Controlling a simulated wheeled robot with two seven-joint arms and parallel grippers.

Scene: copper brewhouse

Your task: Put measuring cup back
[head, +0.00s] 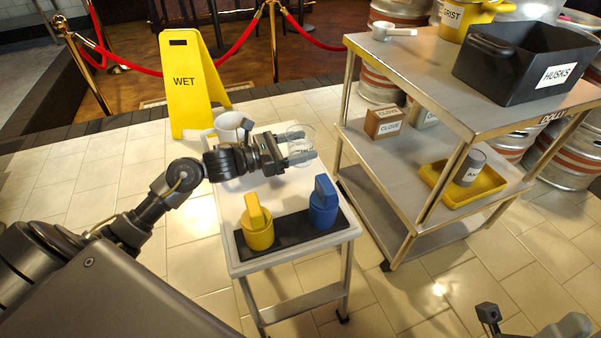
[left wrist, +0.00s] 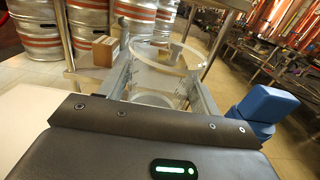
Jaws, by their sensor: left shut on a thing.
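A clear measuring cup (head: 299,133) with dark markings is held between the fingers of my left gripper (head: 302,153). In the left wrist view the cup's round rim (left wrist: 158,43) shows between the two fingers (left wrist: 165,90), upright or nearly so. The cup is over the far right part of the small white table (head: 286,258); I cannot tell how high it is above the top. Grey parts of my right arm show at the lower right of the head view; its jaws cannot be made out.
A black mat on the table's near end holds a yellow (head: 258,227) and a blue (head: 324,205) object. A white mug (head: 231,126) stands behind my left gripper. The steel dolly (head: 427,63) at right carries a HUSKS bin (head: 520,68), white scoop, CLOVE box (head: 384,122) and yellow tray (head: 440,190).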

